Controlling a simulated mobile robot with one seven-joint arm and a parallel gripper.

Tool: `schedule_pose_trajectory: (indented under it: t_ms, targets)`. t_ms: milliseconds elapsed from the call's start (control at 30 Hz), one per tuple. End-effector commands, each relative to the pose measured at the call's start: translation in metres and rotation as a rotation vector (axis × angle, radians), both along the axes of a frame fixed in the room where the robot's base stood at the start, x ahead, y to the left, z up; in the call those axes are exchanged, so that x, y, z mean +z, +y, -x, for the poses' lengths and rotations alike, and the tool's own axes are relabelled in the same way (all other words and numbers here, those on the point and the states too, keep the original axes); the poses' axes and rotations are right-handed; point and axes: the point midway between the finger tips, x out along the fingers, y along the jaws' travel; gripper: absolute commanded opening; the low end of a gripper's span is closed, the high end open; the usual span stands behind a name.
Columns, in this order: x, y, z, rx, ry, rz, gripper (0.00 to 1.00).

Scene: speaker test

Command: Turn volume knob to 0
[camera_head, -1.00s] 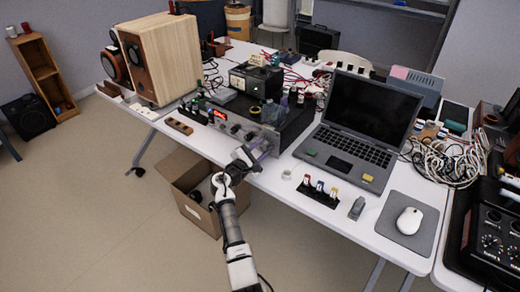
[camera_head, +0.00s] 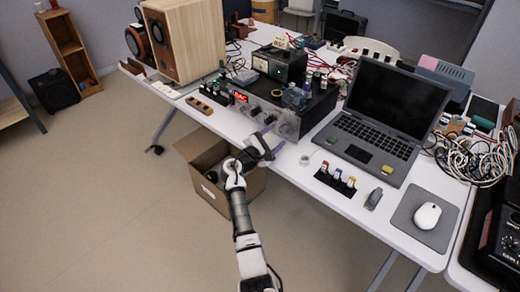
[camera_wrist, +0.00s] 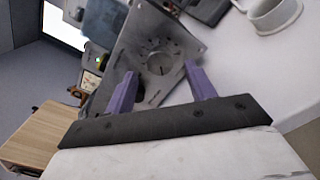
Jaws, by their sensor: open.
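The amplifier (camera_head: 318,108) is a dark box with a grey front panel and a red lit display, standing on the white table. A large round knob (camera_head: 287,128) is at the right end of its front. In the wrist view, a round grey knob (camera_wrist: 160,62) with tick marks around it sits on a metal panel; its labels are too small to read. My gripper (camera_head: 274,139) is open and empty in front of the panel's right end. In the wrist view, its purple fingers (camera_wrist: 161,72) appear on either side of the knob, with no clear contact.
A laptop (camera_head: 385,110) stands right of the amplifier, with a small rack of coloured-top pieces (camera_head: 336,180) before it. A white ring (camera_wrist: 274,13) lies near the panel. A cardboard box (camera_head: 212,190) is on the floor below the table edge. A wooden speaker (camera_head: 190,40) stands left.

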Motion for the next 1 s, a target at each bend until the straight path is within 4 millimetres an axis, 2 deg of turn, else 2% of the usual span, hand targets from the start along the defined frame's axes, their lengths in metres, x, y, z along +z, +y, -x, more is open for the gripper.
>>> schedule_pose_trajectory:
  t_ms: [200, 433, 633, 1000]
  targets:
    - [-0.003, 0.032, 0.043, 0.004, -0.001, -0.002, 0.55]
    - [-0.002, 0.056, 0.076, 0.003, -0.001, -0.001, 0.55]
    - [-0.001, 0.064, 0.088, 0.001, 0.001, 0.0, 0.55]
    - [0.0, 0.064, 0.089, 0.001, 0.001, 0.0, 0.55]
